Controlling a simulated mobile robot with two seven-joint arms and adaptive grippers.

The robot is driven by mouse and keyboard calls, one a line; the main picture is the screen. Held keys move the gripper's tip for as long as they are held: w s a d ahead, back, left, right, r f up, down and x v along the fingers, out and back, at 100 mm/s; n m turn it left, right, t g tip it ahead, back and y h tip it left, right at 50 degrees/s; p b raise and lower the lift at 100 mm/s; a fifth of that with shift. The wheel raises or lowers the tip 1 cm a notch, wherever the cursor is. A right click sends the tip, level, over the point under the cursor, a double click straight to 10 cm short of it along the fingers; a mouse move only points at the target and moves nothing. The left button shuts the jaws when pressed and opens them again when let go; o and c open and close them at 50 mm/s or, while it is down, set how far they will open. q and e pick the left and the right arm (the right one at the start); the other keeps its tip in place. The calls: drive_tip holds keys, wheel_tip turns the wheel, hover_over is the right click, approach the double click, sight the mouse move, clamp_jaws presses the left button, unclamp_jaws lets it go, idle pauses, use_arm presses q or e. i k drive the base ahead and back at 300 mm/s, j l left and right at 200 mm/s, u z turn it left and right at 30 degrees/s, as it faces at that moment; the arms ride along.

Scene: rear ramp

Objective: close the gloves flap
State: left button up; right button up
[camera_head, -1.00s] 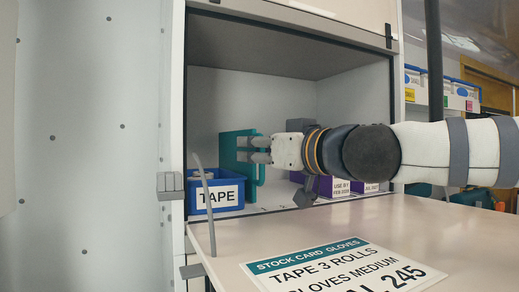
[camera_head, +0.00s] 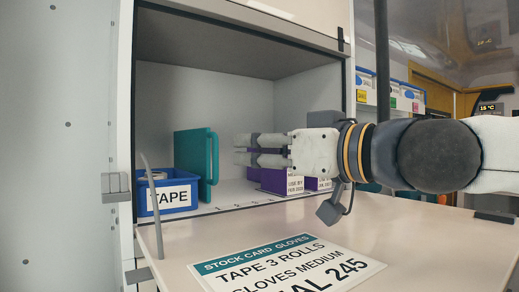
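The gloves flap (camera_head: 420,238) is folded down and lies about level in front of the open compartment, with a stock card (camera_head: 285,262) on it reading gloves and tape. My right gripper (camera_head: 236,150) reaches in from the right at the compartment's mouth, above the flap. Its two fingers are apart with nothing between them. A teal binder-like thing (camera_head: 192,163) with a handle stands upright inside, left of the fingertips and apart from them. My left gripper is not in view.
A blue bin marked TAPE (camera_head: 178,198) sits at the compartment's left. Purple boxes (camera_head: 272,180) stand behind my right gripper. A thin grey stay (camera_head: 153,205) rises at the flap's left edge. A white wall panel (camera_head: 60,130) fills the left.

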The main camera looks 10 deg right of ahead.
sight(386, 243)
drive_tip(key=k+l, duration=1.25)
